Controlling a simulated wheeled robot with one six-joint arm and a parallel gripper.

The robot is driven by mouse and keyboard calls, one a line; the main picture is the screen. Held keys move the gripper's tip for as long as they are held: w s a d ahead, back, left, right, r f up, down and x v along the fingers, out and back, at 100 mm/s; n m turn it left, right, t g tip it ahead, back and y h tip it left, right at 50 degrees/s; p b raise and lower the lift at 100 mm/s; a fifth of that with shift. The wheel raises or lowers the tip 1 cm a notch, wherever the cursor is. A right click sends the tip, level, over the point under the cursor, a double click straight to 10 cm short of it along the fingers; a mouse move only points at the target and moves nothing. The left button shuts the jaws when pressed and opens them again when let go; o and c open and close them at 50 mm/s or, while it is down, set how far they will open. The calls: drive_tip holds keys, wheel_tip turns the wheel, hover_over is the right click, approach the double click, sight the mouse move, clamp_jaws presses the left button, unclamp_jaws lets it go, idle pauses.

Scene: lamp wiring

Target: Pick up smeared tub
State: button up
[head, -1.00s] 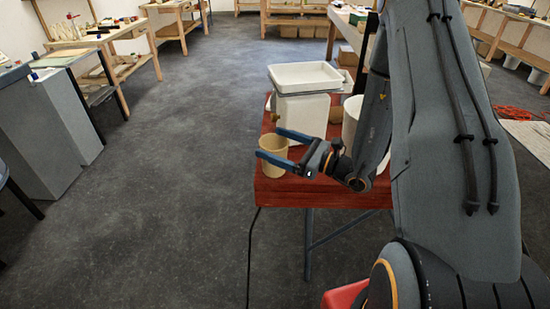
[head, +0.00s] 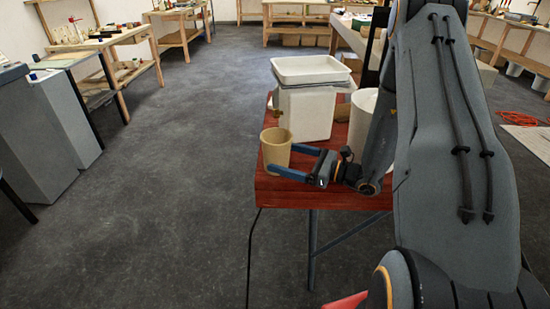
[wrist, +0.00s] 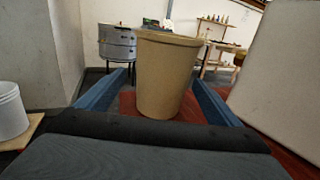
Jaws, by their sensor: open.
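A tan tub (head: 276,148) stands upright near the left front corner of the red table (head: 330,195). It also fills the middle of the wrist view (wrist: 164,78). No smears can be made out on it. My gripper (head: 285,162) is open, with its blue fingers low at table height and pointing left at the tub. In the wrist view the fingers (wrist: 160,100) lie on either side of the tub, with gaps showing. The front finger hides part of the tub's lower side in the head view.
A white bin (head: 305,110) with a white tray (head: 308,69) on top stands close behind the tub. A white bucket (head: 361,115) stands right of the bin, beside my arm. The floor left of the table is clear.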

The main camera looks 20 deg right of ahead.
sight(265, 152)
drive_tip(key=shift+x, duration=0.95)
drive_tip(key=shift+p+x, duration=1.3)
drive_tip(key=shift+x, duration=1.35)
drive_tip(key=shift+w+d, duration=0.15)
drive_tip(key=c, duration=1.3)
drive_tip(key=shift+c, duration=0.5)
drive_tip(key=shift+r, duration=0.1)
